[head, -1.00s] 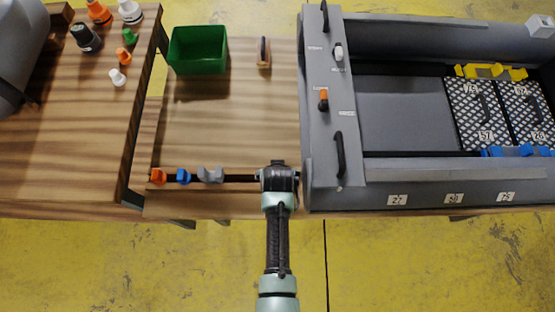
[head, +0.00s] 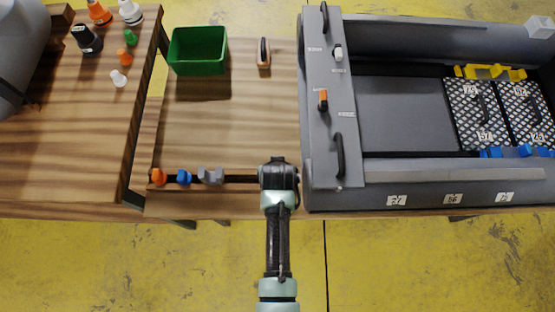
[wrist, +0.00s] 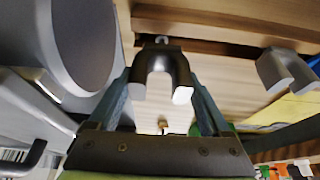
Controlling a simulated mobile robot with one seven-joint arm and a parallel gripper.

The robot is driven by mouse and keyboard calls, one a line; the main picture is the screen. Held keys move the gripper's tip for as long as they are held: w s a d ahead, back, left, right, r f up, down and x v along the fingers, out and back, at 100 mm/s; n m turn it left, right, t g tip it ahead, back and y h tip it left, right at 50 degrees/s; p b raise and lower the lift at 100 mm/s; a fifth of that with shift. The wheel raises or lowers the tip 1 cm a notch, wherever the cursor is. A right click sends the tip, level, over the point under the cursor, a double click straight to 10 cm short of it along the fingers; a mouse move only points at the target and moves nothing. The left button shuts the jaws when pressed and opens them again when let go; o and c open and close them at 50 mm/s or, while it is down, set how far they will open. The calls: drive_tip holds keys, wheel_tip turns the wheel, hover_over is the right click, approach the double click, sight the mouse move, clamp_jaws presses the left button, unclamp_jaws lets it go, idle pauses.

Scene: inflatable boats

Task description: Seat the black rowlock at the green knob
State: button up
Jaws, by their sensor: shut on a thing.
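The black rowlock (wrist: 160,62), a dark glossy U-shaped piece, shows in the wrist view between the two fingers of my gripper (wrist: 162,92), which is shut on it. In the head view my gripper (head: 279,164) is over the right end of the dark rack strip, just left of the grey boat, and hides the rowlock. I cannot tell whether the rowlock touches the strip. The only small green piece I make out is a green knob-like part (head: 130,38) on the left table. No green knob is clear on the boat, where a white knob (head: 338,53) and an orange knob (head: 323,98) show.
Orange (head: 158,176), blue (head: 184,176) and grey (head: 211,174) rowlocks stand along the rack strip. The grey boat (head: 385,172) fills the right, with black handles. A green bin (head: 198,52) and a wooden-handled tool (head: 263,54) stand at the back. The middle of the table is clear.

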wheel_tip(320, 180, up, 8)
drive_tip(key=p, duration=0.2)
drive_tip(key=shift+r, duration=0.25)
